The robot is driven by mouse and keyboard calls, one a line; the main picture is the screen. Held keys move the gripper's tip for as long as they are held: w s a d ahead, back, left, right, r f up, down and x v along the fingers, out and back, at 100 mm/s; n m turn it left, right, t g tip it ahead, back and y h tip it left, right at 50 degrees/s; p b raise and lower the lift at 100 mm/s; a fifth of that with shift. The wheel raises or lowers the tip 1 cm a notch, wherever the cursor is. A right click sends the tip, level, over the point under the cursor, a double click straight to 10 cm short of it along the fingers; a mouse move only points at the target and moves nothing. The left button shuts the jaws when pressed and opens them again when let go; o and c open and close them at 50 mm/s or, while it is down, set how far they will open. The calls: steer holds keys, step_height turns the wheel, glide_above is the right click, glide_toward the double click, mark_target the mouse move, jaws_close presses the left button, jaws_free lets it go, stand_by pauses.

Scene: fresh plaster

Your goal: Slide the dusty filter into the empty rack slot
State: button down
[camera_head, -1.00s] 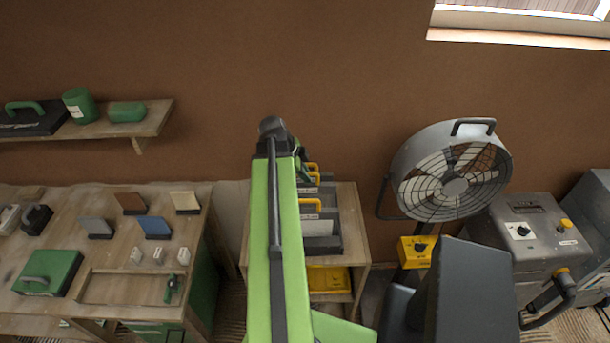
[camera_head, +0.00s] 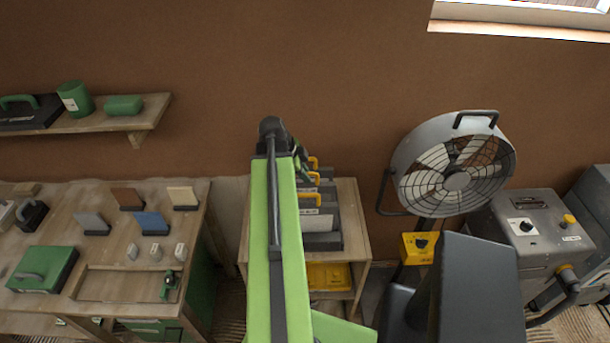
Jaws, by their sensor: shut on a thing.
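My green arm (camera_head: 274,245) reaches toward the wall and covers the left side of the rack. A small part of my gripper (camera_head: 303,165) shows past the arm's far end, and its fingertips are hidden. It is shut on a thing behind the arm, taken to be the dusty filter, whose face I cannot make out. The dark rack (camera_head: 326,241) stands on a wooden stand. Filters with yellow handles stand in it, and the nearest has a pale grey face (camera_head: 318,223). Which slot is empty cannot be told from here.
A yellow bin (camera_head: 328,277) sits under the rack. A caged fan (camera_head: 455,170) and a grey machine (camera_head: 535,230) stand to the right. A workbench (camera_head: 60,220) with tools and a wall shelf (camera_head: 120,122) are at left.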

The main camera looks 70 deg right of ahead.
steer(key=shift+f, duration=0.35)
steer(key=c, duration=1.3)
jaws_free()
steer(key=shift+c, duration=0.2)
steer(key=p+v, duration=1.5)
steer(key=v, duration=0.2)
steer(key=shift+r, duration=0.25)
steer(key=shift+w, duration=0.1)
